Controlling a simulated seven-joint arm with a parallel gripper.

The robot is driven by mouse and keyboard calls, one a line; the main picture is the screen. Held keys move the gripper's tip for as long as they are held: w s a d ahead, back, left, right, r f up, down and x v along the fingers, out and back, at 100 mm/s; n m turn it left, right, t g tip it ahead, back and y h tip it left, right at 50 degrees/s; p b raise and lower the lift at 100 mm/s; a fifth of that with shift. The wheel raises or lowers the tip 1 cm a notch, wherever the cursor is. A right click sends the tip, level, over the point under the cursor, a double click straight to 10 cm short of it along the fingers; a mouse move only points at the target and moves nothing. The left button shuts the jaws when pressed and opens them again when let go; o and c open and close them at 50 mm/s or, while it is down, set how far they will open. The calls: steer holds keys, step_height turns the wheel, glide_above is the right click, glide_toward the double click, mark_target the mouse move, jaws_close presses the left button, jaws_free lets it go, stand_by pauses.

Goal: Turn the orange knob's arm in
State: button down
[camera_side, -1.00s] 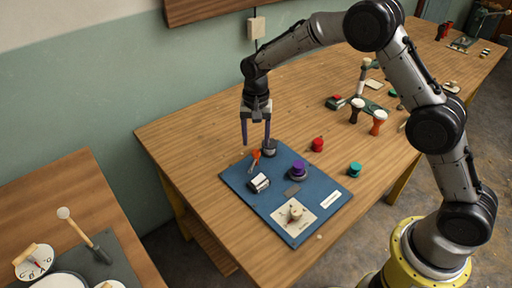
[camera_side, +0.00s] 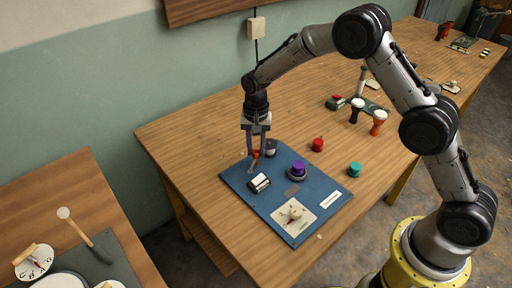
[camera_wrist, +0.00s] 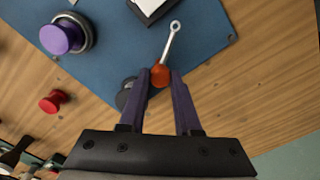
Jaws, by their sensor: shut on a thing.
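The orange knob (camera_wrist: 159,76) sits between my gripper's fingertips (camera_wrist: 160,80) in the wrist view, with both purple fingers closed against its sides. Its grey arm (camera_wrist: 171,42) sticks out away from my gripper toward the top of that view and ends in a small ring. In the side view my gripper (camera_side: 257,151) reaches down over the orange knob (camera_side: 256,155) near the far left part of the blue board (camera_side: 238,180). The fingers hide part of the knob there.
On the board are a purple knob (camera_side: 298,167), a black-and-white block (camera_side: 259,183), a dark round piece (camera_side: 271,148) and a white dial plate (camera_side: 294,216). A red knob (camera_side: 317,145) and a teal knob (camera_side: 355,169) lie on the table beside it. Goblet drums (camera_side: 378,122) stand farther right.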

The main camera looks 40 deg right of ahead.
stand_by(0.4)
steer(key=n, duration=1.2)
steer(key=shift+r+n, duration=0.1)
steer(key=shift+n, duration=1.8)
steer(key=c, duration=0.6)
jaws_free()
